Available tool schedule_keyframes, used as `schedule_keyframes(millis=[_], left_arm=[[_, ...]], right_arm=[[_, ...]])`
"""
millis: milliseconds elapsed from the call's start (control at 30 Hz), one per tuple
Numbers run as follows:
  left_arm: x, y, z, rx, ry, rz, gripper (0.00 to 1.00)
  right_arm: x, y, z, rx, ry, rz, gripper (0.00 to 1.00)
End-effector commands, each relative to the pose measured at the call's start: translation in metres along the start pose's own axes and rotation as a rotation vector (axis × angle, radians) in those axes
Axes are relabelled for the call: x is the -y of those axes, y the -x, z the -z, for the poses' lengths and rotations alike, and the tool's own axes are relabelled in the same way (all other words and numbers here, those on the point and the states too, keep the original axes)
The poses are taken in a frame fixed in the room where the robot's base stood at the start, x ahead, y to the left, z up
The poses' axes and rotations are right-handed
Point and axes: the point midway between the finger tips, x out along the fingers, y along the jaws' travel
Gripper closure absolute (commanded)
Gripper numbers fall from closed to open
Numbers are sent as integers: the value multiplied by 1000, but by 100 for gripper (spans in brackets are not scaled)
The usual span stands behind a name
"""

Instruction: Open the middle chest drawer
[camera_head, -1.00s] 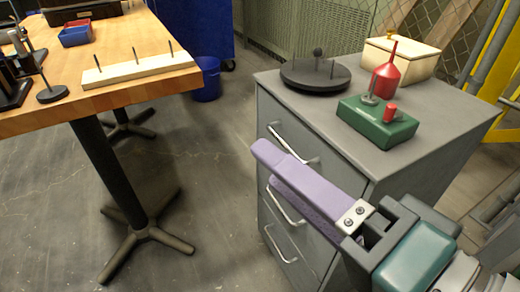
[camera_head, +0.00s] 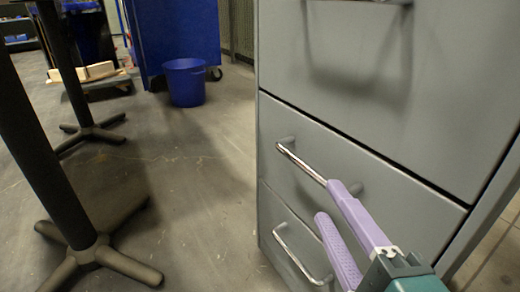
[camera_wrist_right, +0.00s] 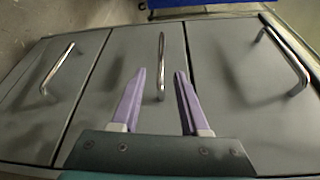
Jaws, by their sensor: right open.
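The grey chest shows its front close up, and its middle drawer (camera_head: 400,190) is shut, flush with the other drawers. Its silver bar handle (camera_head: 302,163) runs slantwise toward my right gripper (camera_head: 331,201). The gripper has two purple fingers and is open. In the right wrist view the middle handle (camera_wrist_right: 161,60) stands between the two spread fingertips (camera_wrist_right: 160,73), with a gap on either side. In the head view the upper finger covers part of the handle. I cannot tell whether a finger touches it. My left gripper is not in view.
The bottom drawer's handle (camera_head: 290,250) lies below the gripper, and the top drawer (camera_head: 390,80) is shut above. Dark table legs (camera_head: 68,190) stand at the left. A blue bin (camera_head: 184,83) stands behind. The floor between is clear.

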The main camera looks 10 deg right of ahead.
Motion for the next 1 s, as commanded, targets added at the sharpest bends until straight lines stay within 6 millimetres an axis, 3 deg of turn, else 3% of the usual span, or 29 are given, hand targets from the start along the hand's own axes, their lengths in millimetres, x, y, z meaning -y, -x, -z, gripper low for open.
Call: schedule_keyframes(millis=[500,900,1000], left_arm=[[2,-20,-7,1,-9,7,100],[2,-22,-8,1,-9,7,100],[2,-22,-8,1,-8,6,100]], right_arm=[[0,-85,-1,2,-1,3,55],[2,-96,-1,2,0,1,55],[2,-96,-1,2,0,1,64]])
